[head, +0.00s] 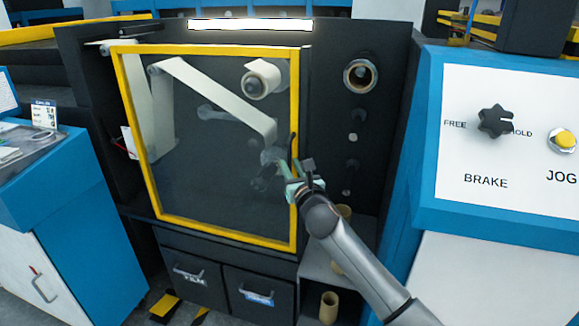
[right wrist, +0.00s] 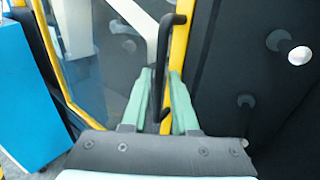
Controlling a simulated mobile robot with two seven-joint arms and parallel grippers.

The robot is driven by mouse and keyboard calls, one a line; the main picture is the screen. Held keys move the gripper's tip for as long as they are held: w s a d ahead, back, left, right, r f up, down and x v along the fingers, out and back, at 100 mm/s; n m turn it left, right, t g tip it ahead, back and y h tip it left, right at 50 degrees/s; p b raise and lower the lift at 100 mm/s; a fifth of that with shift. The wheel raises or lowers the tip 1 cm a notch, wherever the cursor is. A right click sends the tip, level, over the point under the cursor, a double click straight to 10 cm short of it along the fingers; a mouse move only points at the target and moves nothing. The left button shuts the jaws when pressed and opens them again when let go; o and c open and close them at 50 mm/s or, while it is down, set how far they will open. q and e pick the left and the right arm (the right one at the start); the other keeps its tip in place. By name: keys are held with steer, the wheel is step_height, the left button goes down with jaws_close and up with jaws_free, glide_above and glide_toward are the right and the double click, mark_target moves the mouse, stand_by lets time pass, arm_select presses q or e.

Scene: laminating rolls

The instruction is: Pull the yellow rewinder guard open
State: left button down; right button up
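The rewinder guard (head: 222,233) is a clear panel in a yellow frame, lying close against the front of the dark machine. Its black bar handle (right wrist: 175,19) is on the right side of the frame, and its upper part also shows in the head view (head: 293,146). My right gripper (right wrist: 161,72) is at the handle, with its green fingers on either side of the bar. A narrow gap shows between bar and fingers, so they look open around it. In the head view my right gripper (head: 283,175) covers the lower handle. My left gripper is not in view.
White web and rolls (head: 262,78) show behind the clear panel. A blue-framed control panel (head: 500,85) with a brake knob stands at the right. A blue cabinet (head: 85,240) stands at the left. Drawers (head: 258,297) lie below the guard.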

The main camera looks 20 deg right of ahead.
steer(key=shift+w, duration=0.65)
jaws_close()
stand_by(1.1)
